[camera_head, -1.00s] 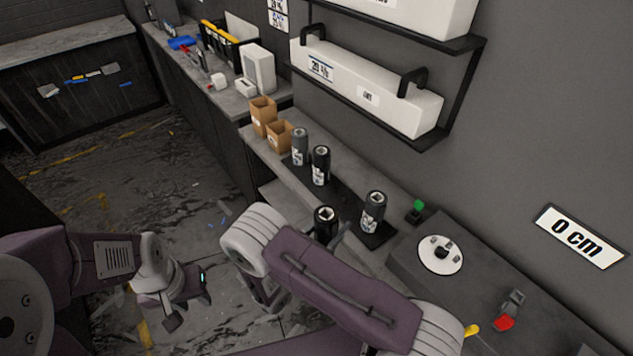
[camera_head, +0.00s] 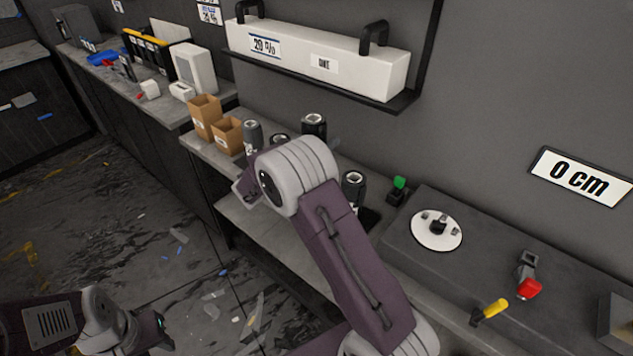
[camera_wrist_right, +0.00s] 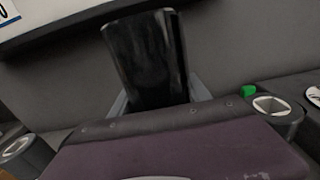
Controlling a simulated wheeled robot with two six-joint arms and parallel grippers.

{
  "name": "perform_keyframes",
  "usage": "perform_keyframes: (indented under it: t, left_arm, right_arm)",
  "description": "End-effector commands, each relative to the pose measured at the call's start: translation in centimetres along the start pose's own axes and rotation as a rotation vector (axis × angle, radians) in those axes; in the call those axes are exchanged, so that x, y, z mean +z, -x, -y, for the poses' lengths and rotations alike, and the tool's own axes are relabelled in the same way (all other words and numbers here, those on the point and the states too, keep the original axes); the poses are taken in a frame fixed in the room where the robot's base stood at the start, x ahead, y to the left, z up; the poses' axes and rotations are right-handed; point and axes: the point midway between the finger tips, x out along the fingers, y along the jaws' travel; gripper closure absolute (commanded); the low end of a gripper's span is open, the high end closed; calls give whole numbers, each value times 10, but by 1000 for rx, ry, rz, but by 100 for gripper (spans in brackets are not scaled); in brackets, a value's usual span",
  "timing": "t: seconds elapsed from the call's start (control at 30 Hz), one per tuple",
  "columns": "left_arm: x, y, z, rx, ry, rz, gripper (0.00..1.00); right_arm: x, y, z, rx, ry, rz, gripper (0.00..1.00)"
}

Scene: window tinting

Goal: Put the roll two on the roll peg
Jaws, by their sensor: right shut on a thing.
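My right gripper (camera_wrist_right: 159,96) is shut on a black roll (camera_wrist_right: 150,55), which stands up between its fingers in the right wrist view. In the head view this roll (camera_head: 313,122) shows above and behind my right wrist, which hides its lower part and the fingers. No label telling its number is readable. The roll peg (camera_head: 438,226) is a dark block on a white disc (camera_head: 425,240), right of the held roll and apart from it. My left gripper (camera_head: 155,330) is low at the bottom left, away from the rolls; its fingers are not clear.
Other rolls stand on the bench: a grey one (camera_head: 252,134), one partly hidden (camera_head: 280,139) and a black one (camera_head: 353,184). Cardboard boxes (camera_head: 204,112) are left of them. A green-topped part (camera_head: 399,184), a red clamp (camera_head: 528,286) and a yellow handle (camera_head: 494,308) surround the disc. A shelf (camera_head: 392,108) overhangs behind.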

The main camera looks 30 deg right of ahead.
Motion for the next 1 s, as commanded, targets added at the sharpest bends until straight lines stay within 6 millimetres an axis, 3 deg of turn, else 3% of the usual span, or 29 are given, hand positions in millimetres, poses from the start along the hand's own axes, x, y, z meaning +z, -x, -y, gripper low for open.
perform_keyframes:
  t: [0.1,0.33,0.53,0.83,0.87,0.93,1.0]
  left_arm:
    - [0,-3,0,0,0,0,64]
    - [0,-4,0,0,0,0,64]
    - [1,-7,0,0,0,0,64]
    - [1,-9,0,0,0,0,64]
    - [1,-9,0,0,0,0,64]
    - [1,-8,0,0,0,0,64]
    - [1,-8,0,0,0,0,64]
  right_arm:
    - [-23,0,0,0,1,2,100]
    - [-34,0,0,0,-2,2,100]
    - [-67,0,0,1,0,1,100]
    - [-70,1,0,1,-3,1,100]
    - [-71,1,0,1,-2,0,42]
    - [-70,1,0,0,-2,0,23]
    - [-70,1,0,0,-2,0,23]
